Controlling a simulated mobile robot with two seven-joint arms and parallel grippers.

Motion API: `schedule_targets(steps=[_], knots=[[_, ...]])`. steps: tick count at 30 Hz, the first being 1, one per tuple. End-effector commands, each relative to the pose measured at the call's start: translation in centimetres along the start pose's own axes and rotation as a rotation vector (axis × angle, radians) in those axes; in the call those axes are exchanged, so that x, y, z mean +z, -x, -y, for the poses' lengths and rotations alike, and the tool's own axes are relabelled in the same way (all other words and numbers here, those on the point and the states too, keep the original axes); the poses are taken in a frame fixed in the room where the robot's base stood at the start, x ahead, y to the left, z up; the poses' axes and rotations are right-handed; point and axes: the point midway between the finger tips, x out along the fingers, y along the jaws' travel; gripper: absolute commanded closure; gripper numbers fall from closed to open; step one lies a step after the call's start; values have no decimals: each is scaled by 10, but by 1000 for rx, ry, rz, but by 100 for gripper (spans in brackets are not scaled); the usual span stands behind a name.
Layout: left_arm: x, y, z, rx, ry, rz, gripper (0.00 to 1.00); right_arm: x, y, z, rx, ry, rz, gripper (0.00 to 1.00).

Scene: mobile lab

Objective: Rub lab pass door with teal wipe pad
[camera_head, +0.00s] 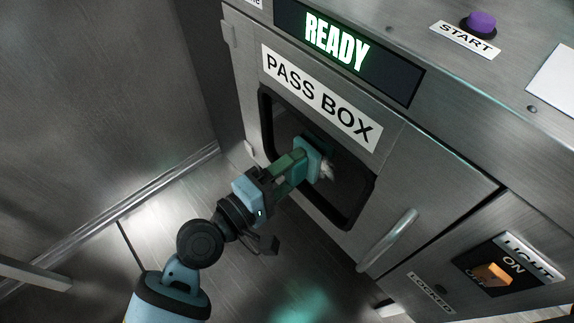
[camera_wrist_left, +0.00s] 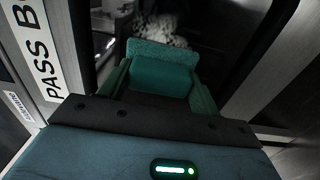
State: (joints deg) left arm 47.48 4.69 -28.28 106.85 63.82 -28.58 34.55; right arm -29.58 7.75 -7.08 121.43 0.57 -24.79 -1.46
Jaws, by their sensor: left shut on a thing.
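The pass box door (camera_head: 352,212) is a metal door with a dark window (camera_head: 345,200) and a "PASS BOX" label. My left gripper (camera_head: 300,166) is shut on the teal wipe pad (camera_head: 315,157) and holds it in front of the window. A whitish smudge (camera_head: 327,171) shows on the window right beside the pad. In the left wrist view the teal pad (camera_wrist_left: 160,70) sits between the fingers, with a pale speckled patch (camera_wrist_left: 165,30) beyond it. I cannot tell whether the pad touches the glass. My right gripper is not in view.
A door handle (camera_head: 388,240) stands out at the door's lower right. A lit "READY" display (camera_head: 337,42) and a purple START button (camera_head: 481,22) are above. An orange light switch (camera_head: 492,274) is at the lower right. Metal wall and open floor lie to the left.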

Motion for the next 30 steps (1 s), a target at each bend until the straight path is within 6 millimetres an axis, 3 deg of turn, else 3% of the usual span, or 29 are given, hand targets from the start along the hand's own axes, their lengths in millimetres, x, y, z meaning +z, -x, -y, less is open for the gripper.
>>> schedule_targets(steps=[16, 30], knots=[[34, -3, -1, 0, 1, 1, 55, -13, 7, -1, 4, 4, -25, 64], [49, -3, -1, 1, 3, 4, 55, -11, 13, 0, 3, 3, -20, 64]])
